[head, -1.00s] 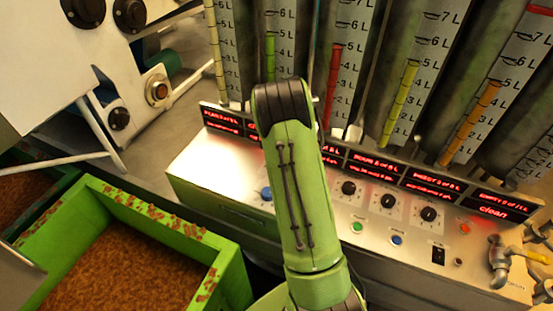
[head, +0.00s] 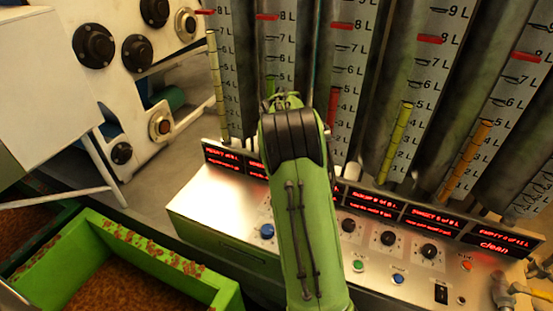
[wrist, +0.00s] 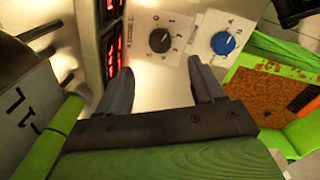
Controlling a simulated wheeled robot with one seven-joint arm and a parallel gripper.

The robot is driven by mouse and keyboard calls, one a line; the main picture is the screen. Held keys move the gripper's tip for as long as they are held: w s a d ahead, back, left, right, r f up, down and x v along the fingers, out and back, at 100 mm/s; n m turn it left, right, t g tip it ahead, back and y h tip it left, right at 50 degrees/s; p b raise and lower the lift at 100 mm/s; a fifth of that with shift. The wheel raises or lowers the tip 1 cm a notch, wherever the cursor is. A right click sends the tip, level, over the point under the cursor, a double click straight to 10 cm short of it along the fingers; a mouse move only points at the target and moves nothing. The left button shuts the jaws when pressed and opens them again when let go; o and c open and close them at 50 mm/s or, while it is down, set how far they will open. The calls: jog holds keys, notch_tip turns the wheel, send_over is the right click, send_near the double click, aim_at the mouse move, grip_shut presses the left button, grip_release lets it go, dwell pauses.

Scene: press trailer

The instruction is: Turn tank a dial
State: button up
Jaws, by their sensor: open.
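The control panel (head: 215,205) has a blue knob (head: 267,231) at left and black dials (head: 348,225) (head: 388,238) (head: 429,251) to the right of my arm. In the wrist view a black dial (wrist: 160,40) with a ring of marks sits beside the blue knob (wrist: 222,43). Its label is too small to read, so I cannot tell which tank it serves. My arm hides this part of the panel in the head view. My gripper (wrist: 160,72) is open and empty, its fingers pointing at the panel with the black dial between and beyond the tips.
Tall tanks with litre scales (head: 345,90) stand behind the panel, with red displays (head: 500,240) along its back edge. A green bin (head: 185,265) of brown material is at lower left. A white machine (head: 110,65) stands at upper left. A tap (head: 505,290) is at lower right.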

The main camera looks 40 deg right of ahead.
notch_tip(320, 180, up, 6)
jog(key=shift+p, duration=0.45)
